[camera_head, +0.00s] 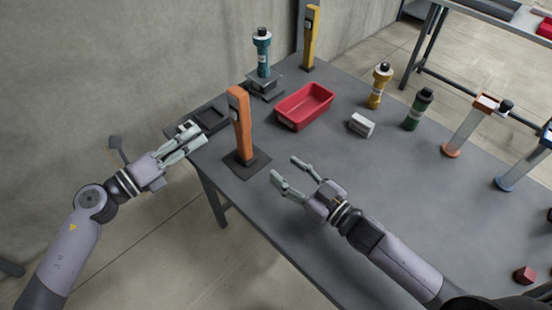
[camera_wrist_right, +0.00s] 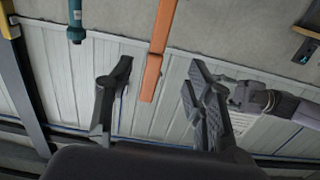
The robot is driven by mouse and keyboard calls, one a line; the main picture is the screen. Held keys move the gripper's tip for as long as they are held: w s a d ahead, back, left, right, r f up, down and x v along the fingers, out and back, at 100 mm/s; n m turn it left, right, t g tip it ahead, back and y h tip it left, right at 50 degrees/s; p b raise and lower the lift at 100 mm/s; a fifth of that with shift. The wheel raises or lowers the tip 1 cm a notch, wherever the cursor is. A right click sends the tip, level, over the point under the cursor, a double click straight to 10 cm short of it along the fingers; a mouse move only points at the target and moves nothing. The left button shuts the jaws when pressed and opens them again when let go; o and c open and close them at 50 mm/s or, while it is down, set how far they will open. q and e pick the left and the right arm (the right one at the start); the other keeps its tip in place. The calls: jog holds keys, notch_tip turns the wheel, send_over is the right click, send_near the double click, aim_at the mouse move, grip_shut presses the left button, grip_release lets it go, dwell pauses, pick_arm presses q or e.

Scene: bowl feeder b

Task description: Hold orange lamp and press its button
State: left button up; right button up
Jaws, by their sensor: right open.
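The orange lamp (camera_head: 242,128) is a tall upright post on a dark square base (camera_head: 246,162) near the table's left corner. I cannot make out its button. My left gripper (camera_head: 195,138) is left of the lamp, apart from it, its fingers pointing toward it; the finger gap is unclear. My right gripper (camera_head: 284,168) is open and empty, right of the lamp base and apart from it. In the right wrist view the lamp (camera_wrist_right: 157,55) lies in the gap between the open right fingers (camera_wrist_right: 160,75), beyond the tips.
A dark tray (camera_head: 212,117) lies behind the lamp. A red bin (camera_head: 305,104), a white box (camera_head: 361,125), a teal bottle (camera_head: 262,50) on a stand and a yellow post (camera_head: 311,38) stand farther back. More bottles and posts stand to the right. The table's front middle is clear.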

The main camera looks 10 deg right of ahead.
aim_at(248, 140)
jog(key=x, duration=1.7)
jog(key=shift+f, duration=0.1)
jog(key=shift+c, duration=0.3)
grip_shut()
jog(key=c, duration=0.6)
grip_release()
grip_shut()
pick_arm(q)
jog(key=shift+c, duration=0.3)
grip_shut()
